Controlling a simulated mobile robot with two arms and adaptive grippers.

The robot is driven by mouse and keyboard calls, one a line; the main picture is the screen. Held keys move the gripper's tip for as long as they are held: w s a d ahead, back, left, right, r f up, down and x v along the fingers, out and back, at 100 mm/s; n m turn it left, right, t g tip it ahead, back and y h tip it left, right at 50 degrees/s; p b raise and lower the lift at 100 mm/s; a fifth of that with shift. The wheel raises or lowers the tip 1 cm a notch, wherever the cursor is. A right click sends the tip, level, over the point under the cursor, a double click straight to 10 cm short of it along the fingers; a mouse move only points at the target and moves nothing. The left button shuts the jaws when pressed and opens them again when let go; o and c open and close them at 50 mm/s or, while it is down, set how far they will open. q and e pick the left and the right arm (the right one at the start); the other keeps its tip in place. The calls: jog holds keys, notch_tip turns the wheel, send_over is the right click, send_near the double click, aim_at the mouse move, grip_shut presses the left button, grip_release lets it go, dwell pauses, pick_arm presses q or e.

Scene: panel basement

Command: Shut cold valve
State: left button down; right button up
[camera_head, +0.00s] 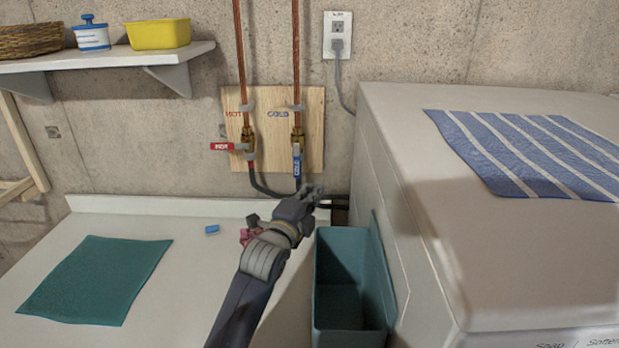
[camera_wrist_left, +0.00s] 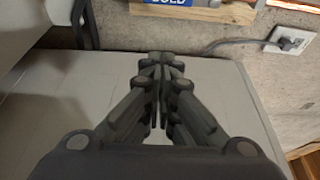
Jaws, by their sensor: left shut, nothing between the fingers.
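The cold valve (camera_head: 297,140) is brass, on the right copper pipe of a wooden board, under the word COLD. Its blue handle (camera_head: 297,165) points straight down, in line with the pipe. In the left wrist view, part of a blue label reading COLD (camera_wrist_left: 175,3) is cut off at the top edge. My left gripper (camera_head: 317,193) is just below and right of the blue handle, apart from it. Its fingers are shut and empty, and they also show in the wrist view (camera_wrist_left: 160,62). My right gripper is out of view.
The hot valve's red handle (camera_head: 228,146) points left, across its pipe. A teal bin (camera_head: 345,318) stands beside the white machine (camera_head: 520,270) on the right. A green cloth (camera_head: 95,280), a small blue block (camera_head: 212,229) and a reddish item (camera_head: 250,236) lie on the left surface.

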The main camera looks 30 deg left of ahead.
aim_at(297, 161)
pick_arm(q)
jog(key=w+a+p, duration=0.1)
jog(key=w+p, duration=0.1)
jog(key=w, duration=0.7)
jog(key=a, duration=0.1)
jog(key=s+a+p, duration=0.1)
jog(key=a+p, duration=0.1)
jog(key=shift+s+a+r, duration=0.1)
jog(key=shift+s+a, duration=0.2)
jog(key=shift+s, duration=0.1)
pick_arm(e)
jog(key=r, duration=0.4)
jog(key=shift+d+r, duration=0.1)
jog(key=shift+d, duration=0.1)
pick_arm(q)
jog(key=shift+w, duration=0.1)
